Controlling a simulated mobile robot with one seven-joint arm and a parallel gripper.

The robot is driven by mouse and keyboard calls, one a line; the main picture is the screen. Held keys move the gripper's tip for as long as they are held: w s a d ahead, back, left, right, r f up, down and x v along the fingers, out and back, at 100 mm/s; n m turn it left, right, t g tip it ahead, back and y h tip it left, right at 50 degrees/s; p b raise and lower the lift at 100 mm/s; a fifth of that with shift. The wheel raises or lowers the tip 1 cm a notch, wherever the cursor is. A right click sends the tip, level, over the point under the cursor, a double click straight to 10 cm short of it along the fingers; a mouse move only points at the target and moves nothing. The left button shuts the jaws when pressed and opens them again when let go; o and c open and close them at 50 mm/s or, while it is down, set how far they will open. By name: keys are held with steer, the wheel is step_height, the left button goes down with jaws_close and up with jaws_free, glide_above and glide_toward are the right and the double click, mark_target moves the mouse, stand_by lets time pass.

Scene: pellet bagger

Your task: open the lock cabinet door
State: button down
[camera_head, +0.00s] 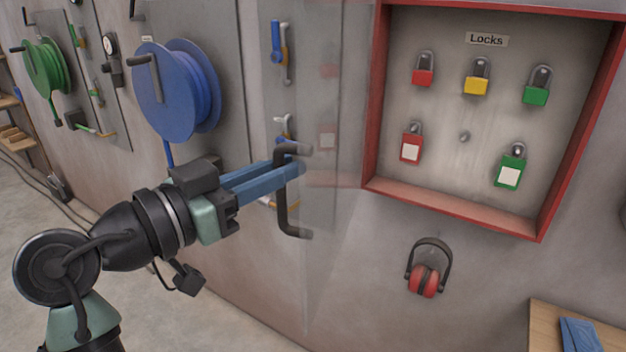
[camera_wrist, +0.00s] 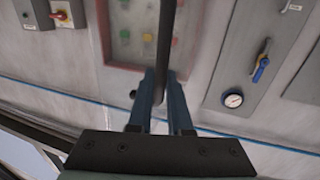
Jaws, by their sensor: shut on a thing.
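The lock cabinet (camera_head: 372,120) is a red-framed box on the wall with several padlocks inside under a "Locks" label. Its clear door (camera_head: 342,90) is swung out to the left, away from the frame. The dark door handle (camera_head: 282,215) is a bar on the door's outer edge. My gripper (camera_head: 298,170) has its blue fingers shut on this handle near its upper part. In the wrist view, the handle bar (camera_wrist: 165,45) runs between the fingertips (camera_wrist: 162,80), with the cabinet (camera_wrist: 140,60) behind it, seen through the clear door.
A blue hose reel (camera_head: 178,90) and a green hose reel (camera_head: 47,68) hang on the wall at left. Red ear defenders (camera_head: 426,270) hang below the cabinet. A wooden table (camera_head: 570,325) stands at lower right. A panel with a gauge (camera_wrist: 233,100) shows in the wrist view.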

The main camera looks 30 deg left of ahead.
steer(key=shift+a+r+m+h, duration=0.1)
steer(key=shift+a+m+h, duration=0.4)
steer(key=shift+a, duration=0.7)
steer(key=c, duration=0.8)
jaws_free()
steer(key=shift+w, duration=0.1)
steer(key=shift+c, duration=0.2)
steer(key=b+v, duration=0.3)
steer(key=v, duration=1)
steer(key=shift+b, duration=0.4)
